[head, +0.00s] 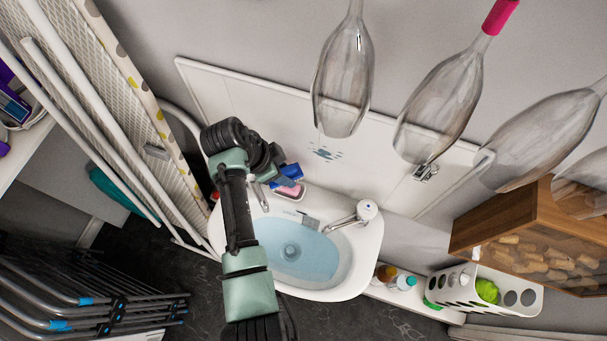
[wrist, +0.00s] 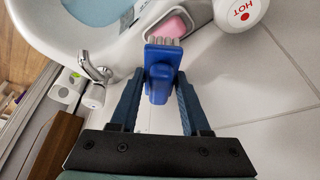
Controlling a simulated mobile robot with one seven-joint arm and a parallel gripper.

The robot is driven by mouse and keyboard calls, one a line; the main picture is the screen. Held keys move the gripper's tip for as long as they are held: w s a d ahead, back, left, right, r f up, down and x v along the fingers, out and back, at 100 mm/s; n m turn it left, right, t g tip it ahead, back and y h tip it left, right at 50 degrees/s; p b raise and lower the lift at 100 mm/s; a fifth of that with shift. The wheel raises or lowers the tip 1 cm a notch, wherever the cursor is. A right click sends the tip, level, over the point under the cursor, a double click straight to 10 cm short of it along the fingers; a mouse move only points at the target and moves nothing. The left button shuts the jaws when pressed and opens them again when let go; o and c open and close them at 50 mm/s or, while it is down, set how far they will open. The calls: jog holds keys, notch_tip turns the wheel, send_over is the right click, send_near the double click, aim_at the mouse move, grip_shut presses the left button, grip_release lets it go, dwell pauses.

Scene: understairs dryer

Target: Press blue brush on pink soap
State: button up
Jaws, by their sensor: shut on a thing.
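The blue brush (wrist: 162,72) is held between the fingers of my gripper (wrist: 159,88) in the wrist view, with its pale bristles pointing away from me. The brush also shows in the head view (head: 290,173), at the back left of the sink, where my arm partly hides it. The pink soap (wrist: 172,27) lies in a light dish on the sink corner, just beyond the bristles. It also shows in the head view (head: 289,190), just below the brush. The bristle tips overlap the soap's near edge in the wrist view; I cannot tell whether they touch.
The white sink (head: 337,262) has a bluish basin. A tap (head: 355,214) stands to the right and another tap, its cap marked HOT (wrist: 240,12), is close by the soap. Bottles (head: 395,279) stand on a ledge at the right. Clear glasses (head: 343,75) hang above.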

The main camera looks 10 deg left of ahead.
aim_at(286, 191)
jog(key=shift+f, duration=0.15)
notch_tip(286, 191, down, 6)
jog(key=b, duration=0.5)
jog(key=shift+b, duration=0.3)
jog(key=shift+f+b, duration=0.35)
jog(key=shift+f, duration=0.05)
dwell(1.7)
jog(key=shift+r, duration=0.15)
notch_tip(286, 191, up, 7)
jog(key=p, duration=0.6)
jog(key=shift+p, duration=0.3)
dwell(0.5)
